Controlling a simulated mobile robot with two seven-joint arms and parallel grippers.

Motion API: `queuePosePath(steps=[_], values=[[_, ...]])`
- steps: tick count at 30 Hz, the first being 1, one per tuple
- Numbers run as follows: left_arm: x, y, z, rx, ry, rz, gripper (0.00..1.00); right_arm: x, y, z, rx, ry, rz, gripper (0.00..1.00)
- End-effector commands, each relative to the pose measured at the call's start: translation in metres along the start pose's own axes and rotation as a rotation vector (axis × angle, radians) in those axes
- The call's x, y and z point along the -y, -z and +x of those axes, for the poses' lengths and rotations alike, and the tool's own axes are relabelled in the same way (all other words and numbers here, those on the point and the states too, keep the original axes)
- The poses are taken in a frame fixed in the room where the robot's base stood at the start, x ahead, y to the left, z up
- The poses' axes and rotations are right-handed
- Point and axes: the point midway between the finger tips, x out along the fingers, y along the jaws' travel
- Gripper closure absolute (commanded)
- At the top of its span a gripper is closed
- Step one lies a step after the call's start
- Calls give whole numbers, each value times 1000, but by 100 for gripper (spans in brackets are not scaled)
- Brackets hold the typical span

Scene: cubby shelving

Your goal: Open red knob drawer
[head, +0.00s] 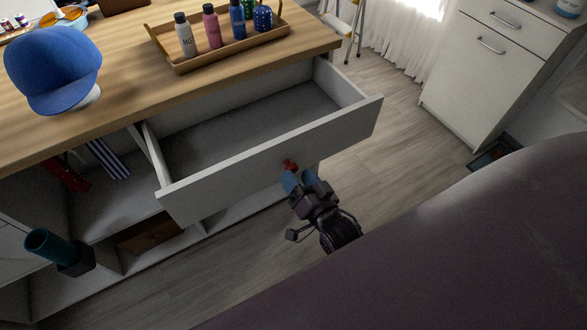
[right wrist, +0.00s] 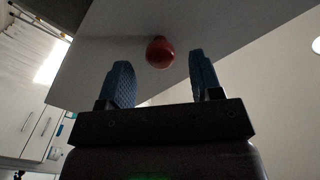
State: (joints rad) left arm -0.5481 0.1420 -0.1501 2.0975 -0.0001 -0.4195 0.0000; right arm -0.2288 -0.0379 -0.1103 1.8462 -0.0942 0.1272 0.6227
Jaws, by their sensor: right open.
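The drawer with the red knob is pulled well out from under the wooden top, and its empty inside shows in the head view; its grey front (head: 340,137) faces me. The red knob (head: 290,165) sits near the middle of that front. My right gripper (head: 301,180) is just in front of the knob. In the right wrist view, the two blue fingers (right wrist: 160,85) are open and apart. The red knob (right wrist: 160,52) shows between and beyond the fingertips, with no finger seen closed on it. My left gripper is not seen.
A wooden tray (head: 178,68) with several bottles and a blue cap (head: 55,65) are on the top. Open cubbies lie below left, with a dark teal cylinder (head: 50,246) in front. A white cabinet (head: 480,80) stands at the right. Wooden floor (head: 385,140) is clear between.

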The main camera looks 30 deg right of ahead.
Motion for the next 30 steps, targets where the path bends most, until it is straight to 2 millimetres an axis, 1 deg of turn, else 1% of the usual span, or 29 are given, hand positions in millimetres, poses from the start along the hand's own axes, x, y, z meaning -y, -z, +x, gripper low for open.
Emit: queuePosePath(steps=[1, 6, 12, 18, 30], values=[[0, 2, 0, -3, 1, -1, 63, 0, 0, -10, 1, -1, -1, 41], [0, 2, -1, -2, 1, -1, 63, 0, 0, -39, 1, -1, 1, 41], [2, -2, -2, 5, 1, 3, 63, 0, 0, -64, 1, -1, 0, 41], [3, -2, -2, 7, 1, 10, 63, 0, 0, -74, 1, 0, 1, 41], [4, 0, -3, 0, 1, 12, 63, 0, 0, -74, 0, 0, 1, 41]])
